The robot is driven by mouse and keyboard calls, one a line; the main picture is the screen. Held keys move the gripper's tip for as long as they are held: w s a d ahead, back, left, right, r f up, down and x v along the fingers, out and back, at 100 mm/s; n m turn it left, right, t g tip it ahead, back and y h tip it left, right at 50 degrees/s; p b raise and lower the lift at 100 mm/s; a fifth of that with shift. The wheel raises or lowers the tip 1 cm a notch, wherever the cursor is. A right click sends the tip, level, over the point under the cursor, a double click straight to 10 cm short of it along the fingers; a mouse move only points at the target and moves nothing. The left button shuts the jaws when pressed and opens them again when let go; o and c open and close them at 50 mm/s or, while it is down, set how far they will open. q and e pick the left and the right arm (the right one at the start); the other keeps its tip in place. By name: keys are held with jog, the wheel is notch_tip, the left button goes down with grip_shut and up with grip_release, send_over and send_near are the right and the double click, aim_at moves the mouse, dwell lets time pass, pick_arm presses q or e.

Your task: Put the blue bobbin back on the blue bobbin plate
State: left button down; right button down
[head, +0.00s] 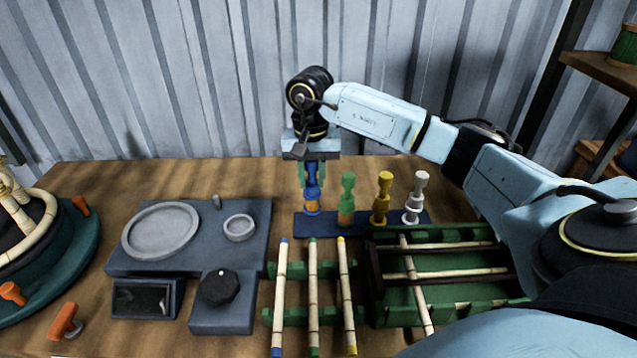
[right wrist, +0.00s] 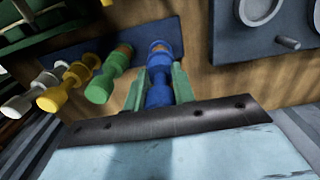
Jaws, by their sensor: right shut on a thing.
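The blue bobbin (head: 312,195) stands upright at the left end of a dark blue strip (head: 362,222). An orange-brown band shows near its lower end. My right gripper (head: 311,182) comes down from above and is shut on its upper part. In the right wrist view the green fingers (right wrist: 158,86) lie on both sides of the blue bobbin (right wrist: 159,62). The bobbin's foot is over or on the strip; I cannot tell whether it touches. Any blue plate under it is hidden. My left gripper is not in view.
Green (head: 347,198), yellow (head: 382,198) and white (head: 417,196) bobbins stand in a row to the right on the strip. A grey scale (head: 190,265) is at the left. Canes lie on a green rack (head: 290,316) in front, beside a green crate (head: 385,313).

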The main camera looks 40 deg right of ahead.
aim_at(312, 194)
notch_tip(312, 194, down, 4)
jog(key=shift+r, duration=0.1)
pick_arm(q)
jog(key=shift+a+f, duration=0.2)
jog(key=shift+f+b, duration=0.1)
jog(key=shift+b, duration=0.2)
pick_arm(e)
jog(key=shift+f, duration=0.2)
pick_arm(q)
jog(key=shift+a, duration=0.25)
pick_arm(e)
jog(key=c, duration=1.2)
grip_release()
jog(key=shift+o, duration=0.2)
jog(key=shift+r, duration=0.15)
notch_tip(312, 194, up, 12)
jog(key=shift+f+p, duration=0.1)
jog(key=shift+p, duration=0.65)
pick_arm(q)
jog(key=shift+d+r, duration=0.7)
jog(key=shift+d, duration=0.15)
